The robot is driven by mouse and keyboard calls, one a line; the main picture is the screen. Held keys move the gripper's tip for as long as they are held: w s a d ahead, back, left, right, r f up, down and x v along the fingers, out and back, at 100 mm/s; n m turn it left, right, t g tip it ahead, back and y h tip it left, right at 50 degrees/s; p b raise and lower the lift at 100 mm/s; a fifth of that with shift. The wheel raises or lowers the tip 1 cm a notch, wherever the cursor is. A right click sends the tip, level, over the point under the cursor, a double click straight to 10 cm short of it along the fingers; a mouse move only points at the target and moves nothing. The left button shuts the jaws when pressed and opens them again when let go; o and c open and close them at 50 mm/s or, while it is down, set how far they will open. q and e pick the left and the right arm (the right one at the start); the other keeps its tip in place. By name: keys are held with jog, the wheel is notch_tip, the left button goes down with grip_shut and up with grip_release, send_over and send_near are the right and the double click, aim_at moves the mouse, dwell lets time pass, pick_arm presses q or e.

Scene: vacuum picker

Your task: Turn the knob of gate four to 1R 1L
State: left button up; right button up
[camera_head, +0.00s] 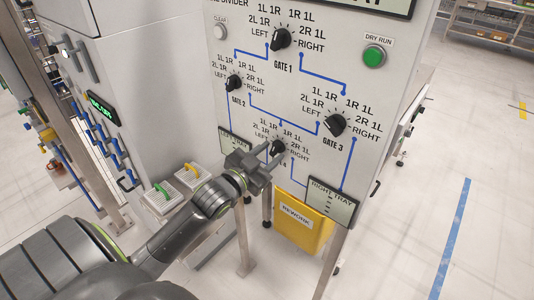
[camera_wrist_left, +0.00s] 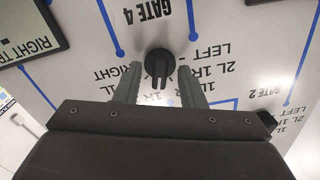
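The gate four knob (camera_head: 277,147) is a black dial low on the white panel, partly covered by my left gripper in the head view. In the left wrist view the panel appears upside down. There the knob (camera_wrist_left: 158,64) shows between the two fingertips, with its grip bar running down the picture toward the 1R 1L lettering. The exact mark it points at is hidden. My left gripper (camera_head: 264,160) is open in front of the knob, with a gap on each side; I cannot tell whether the fingers reach around it. My right gripper is not in view.
Knobs for gate 1 (camera_head: 281,39), gate 2 (camera_head: 234,83) and gate 3 (camera_head: 335,125) sit above on the panel. A green dry run button (camera_head: 374,56) is at upper right. A right tray display (camera_head: 331,203) and a yellow rework bin (camera_head: 303,226) are below.

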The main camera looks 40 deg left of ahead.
pick_arm(q)
jog(key=shift+s, duration=0.1)
jog(key=s+a, duration=0.1)
jog(key=s, duration=1.6)
jog(key=shift+a+b, duration=0.2)
jog(key=shift+b, duration=0.15)
